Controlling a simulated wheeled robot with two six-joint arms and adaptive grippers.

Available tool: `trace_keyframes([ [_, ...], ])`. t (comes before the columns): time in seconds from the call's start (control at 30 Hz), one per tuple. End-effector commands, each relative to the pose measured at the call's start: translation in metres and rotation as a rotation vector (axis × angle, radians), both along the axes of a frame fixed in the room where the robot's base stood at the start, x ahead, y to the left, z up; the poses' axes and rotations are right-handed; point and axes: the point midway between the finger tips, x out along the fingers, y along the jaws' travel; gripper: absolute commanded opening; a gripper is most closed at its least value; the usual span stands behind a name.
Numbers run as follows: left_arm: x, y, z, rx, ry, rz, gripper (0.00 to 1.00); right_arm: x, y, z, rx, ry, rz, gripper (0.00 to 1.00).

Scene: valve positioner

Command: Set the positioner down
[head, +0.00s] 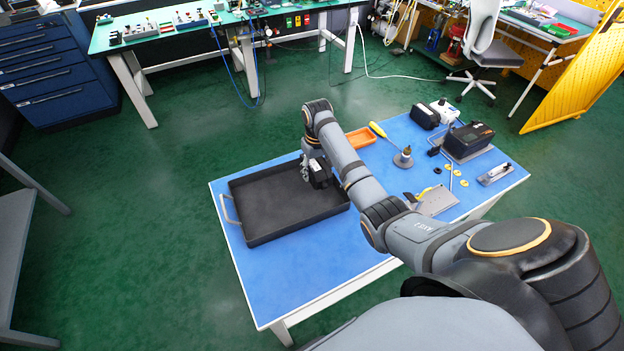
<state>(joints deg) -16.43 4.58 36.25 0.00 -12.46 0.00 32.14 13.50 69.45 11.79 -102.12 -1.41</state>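My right arm reaches from the lower right across the blue table. Its gripper (306,170) points down at the right edge of the black tray (262,238). A small black block (320,174) with a pale mark shows right beside the gripper; I cannot tell whether it is held or is part of my wrist. The fingertips are too small and dark to show whether they are open or shut. A black boxy device (468,140) with an orange-marked label, which looks like the positioner, sits on a grey base at the table's right, apart from the gripper. My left gripper is out of view.
An orange bin (361,138), a yellow-handled screwdriver (378,130), a cone-shaped metal part (403,157), a black box (424,116) and a grey plate (437,201) lie on the blue table (245,290). The tray's visible floor is bare. The table's front left is clear.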

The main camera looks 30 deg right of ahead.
Motion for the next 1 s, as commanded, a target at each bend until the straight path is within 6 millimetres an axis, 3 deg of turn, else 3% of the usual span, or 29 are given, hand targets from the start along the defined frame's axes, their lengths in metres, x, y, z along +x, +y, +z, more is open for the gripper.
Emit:
trace_keyframes([
  [0.27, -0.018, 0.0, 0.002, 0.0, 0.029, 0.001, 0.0, -0.002, 0.01, -0.012, -0.001, -0.002, 0.001, 0.0],
  [0.33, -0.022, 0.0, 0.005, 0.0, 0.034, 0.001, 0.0, -0.005, 0.018, -0.02, 0.002, 0.002, 0.002, 0.0],
  [0.53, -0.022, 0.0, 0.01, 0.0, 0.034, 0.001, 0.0, -0.004, 0.015, -0.047, -0.002, -0.001, 0.0, 0.0],
  [0.87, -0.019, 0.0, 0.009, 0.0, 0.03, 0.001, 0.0, -0.004, 0.015, -0.051, -0.002, -0.003, 0.001, 0.0],
  [0.9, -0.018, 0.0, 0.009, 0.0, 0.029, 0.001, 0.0, -0.005, 0.015, -0.051, -0.002, 0.0, 0.001, 0.61],
  [1.0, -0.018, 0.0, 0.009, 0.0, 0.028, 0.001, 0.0, -0.005, 0.015, -0.051, -0.001, 0.0, 0.001, 0.75],
])
